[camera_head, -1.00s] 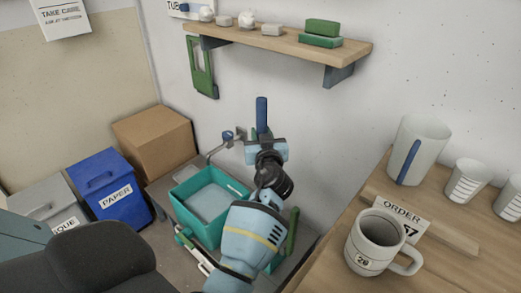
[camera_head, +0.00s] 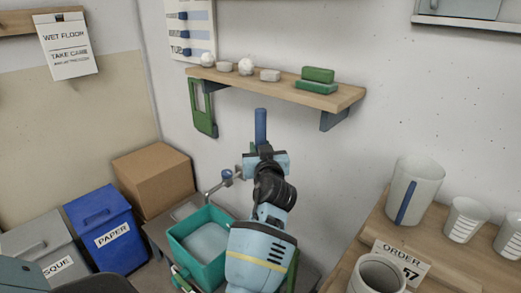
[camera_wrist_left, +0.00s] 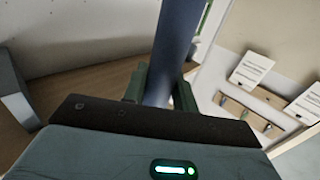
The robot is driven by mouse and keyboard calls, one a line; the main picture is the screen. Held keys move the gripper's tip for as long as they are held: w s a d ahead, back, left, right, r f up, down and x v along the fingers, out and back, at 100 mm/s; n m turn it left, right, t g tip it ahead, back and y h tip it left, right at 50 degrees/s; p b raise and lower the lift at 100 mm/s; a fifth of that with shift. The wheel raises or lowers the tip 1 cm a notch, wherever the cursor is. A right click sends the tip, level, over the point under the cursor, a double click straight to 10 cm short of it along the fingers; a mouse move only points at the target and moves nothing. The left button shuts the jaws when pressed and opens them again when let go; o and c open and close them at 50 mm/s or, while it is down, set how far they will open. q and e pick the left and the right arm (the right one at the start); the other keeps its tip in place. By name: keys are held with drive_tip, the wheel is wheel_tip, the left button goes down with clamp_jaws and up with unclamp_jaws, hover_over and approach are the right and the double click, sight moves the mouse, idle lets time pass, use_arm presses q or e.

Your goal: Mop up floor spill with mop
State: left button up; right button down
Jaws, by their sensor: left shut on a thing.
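My left gripper (camera_head: 262,152) is shut on a blue upright handle (camera_head: 261,126), which looks like the mop's handle. The handle sticks up above the jaws in the head view, in front of the white wall. In the left wrist view the handle (camera_wrist_left: 174,50) rises between the two dark green fingers. The mop's lower end is hidden behind my arm. A teal bucket (camera_head: 181,242) or basin with a pale inside stands just left of my left arm. No floor spill shows in these views. My right gripper is not in view.
A wooden shelf (camera_head: 285,88) with sponges and a hanging green frame is above the gripper. A wooden counter (camera_head: 345,272) with mugs and jugs stands at the right. A blue bin (camera_head: 104,228), a grey bin (camera_head: 40,243) and a cardboard box (camera_head: 155,180) stand at the left.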

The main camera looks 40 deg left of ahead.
use_arm(q)
drive_tip(key=shift+r, duration=0.1)
clamp_jaws()
drive_tip(key=shift+s, duration=0.1)
drive_tip(key=s+d+f+m+t+h, duration=0.2)
drive_tip(key=s+d+h, duration=0.4)
drive_tip(key=s+d, duration=0.3)
drive_tip(key=s+d+f+m+t+h, duration=0.3)
drive_tip(key=s+d+f+m+h, duration=0.2)
drive_tip(key=s+d, duration=0.4)
drive_tip(key=shift+s+d+m+h, duration=0.2)
drive_tip(key=shift+s+m+h, duration=0.35)
drive_tip(key=shift+m+h, duration=0.4)
drive_tip(key=shift+a, duration=0.1)
